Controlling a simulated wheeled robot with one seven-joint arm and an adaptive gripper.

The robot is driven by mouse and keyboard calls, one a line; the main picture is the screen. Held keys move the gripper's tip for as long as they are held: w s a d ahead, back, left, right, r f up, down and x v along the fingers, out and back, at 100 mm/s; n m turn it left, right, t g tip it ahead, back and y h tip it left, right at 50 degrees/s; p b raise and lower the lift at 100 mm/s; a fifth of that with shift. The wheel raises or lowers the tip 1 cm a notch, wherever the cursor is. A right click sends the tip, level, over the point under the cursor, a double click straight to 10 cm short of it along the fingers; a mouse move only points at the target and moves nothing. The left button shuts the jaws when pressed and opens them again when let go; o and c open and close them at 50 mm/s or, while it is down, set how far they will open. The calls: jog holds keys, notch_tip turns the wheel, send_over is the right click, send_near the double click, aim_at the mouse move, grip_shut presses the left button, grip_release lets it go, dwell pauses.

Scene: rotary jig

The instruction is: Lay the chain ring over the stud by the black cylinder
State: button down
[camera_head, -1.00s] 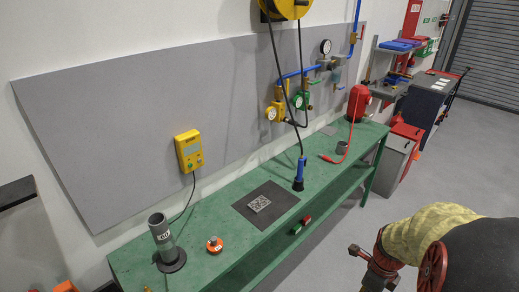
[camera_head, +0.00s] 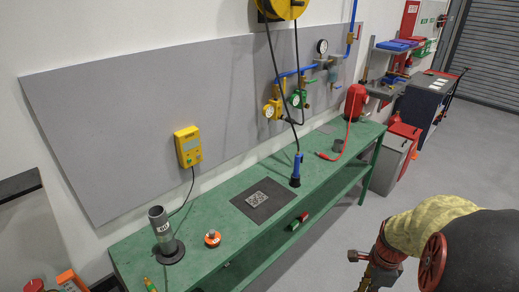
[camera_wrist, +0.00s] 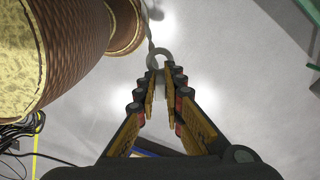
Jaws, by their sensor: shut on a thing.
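In the wrist view my gripper (camera_wrist: 162,88) is shut on a grey ring (camera_wrist: 161,60) at its fingertips. A thin chain (camera_wrist: 149,28) runs up from the ring. In the head view a dark, labelled upright cylinder (camera_head: 160,224) stands on a round base at the near left end of the green bench (camera_head: 205,196). Just right of it, apart, sits a small orange disc with a short grey stud (camera_head: 212,234) on top. I cannot make out the ring or chain in the head view.
A black mat (camera_head: 278,206) with a patterned plate, a hanging blue tool (camera_head: 296,170) and a red canister (camera_head: 356,102) are along the bench. A yellow meter (camera_head: 188,146) hangs behind. Open floor (camera_head: 335,240) lies in front.

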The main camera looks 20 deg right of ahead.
jog(key=w+a+f+n+b, duration=0.1)
jog(key=w+f+n+b, duration=0.1)
jog(key=w+n, duration=0.75)
jog(key=w+a+f+n+b, duration=0.1)
jog(key=w+f+n, duration=0.1)
jog(key=w+n, duration=0.7)
jog(key=w+a+f+n+b, duration=0.1)
jog(key=w+a+f+n, duration=0.1)
jog(key=a, duration=0.6)
jog(key=w+a+f+n+b, duration=0.1)
jog(key=w+a+f+n, duration=0.1)
jog(key=w+a+f, duration=0.3)
jog(key=w+a+f+n+b, duration=0.2)
jog(key=a+f, duration=0.3)
jog(key=a, duration=0.6)
jog(key=shift+w, duration=0.8)
jog(key=shift+s+f+n, duration=0.15)
jog(key=shift+n, duration=0.1)
